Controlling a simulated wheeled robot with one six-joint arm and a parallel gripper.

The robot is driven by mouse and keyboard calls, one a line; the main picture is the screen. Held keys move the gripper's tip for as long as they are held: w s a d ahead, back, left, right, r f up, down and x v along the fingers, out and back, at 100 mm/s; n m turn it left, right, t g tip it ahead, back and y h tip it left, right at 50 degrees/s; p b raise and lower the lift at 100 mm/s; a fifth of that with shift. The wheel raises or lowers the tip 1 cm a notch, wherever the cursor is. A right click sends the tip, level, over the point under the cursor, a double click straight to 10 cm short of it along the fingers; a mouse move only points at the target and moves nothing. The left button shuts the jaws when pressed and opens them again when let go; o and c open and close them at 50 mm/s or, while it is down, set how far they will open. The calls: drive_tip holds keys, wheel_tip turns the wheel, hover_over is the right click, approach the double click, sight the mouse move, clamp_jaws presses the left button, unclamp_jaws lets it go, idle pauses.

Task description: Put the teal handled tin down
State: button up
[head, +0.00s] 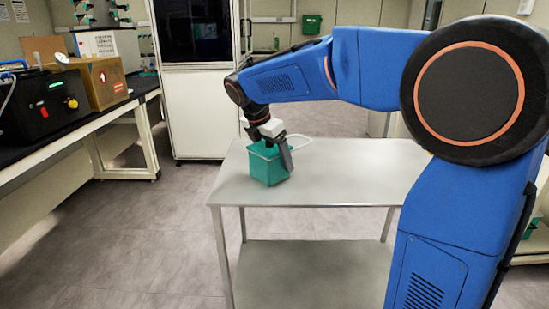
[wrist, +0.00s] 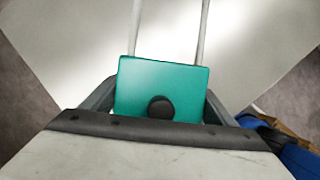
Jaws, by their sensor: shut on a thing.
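The teal handled tin (head: 268,166) is at the left part of the metal table (head: 345,180) in the head view. Its pale handle extends to the right and back. In the wrist view the teal tin (wrist: 165,82) fills the space between the fingers, with the two handle bars running away at the top. My gripper (head: 277,148) points down and is shut on the tin. A dark round spot shows on the tin's face in the wrist view. I cannot tell whether the tin's bottom touches the tabletop.
The tabletop is otherwise bare, with free room to the right of the tin. A lower shelf (head: 295,275) is empty. A black bench at the left bears a black box (head: 45,105) and a cardboard box (head: 98,84). A white cabinet (head: 197,110) stands behind.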

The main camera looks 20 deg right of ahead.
drive_tip(key=shift+f, duration=0.15)
drive_tip(key=o, duration=1.3)
drive_tip(key=v, duration=1.2)
drive_tip(key=shift+r, duration=0.2)
drive_tip(key=shift+s, duration=0.1)
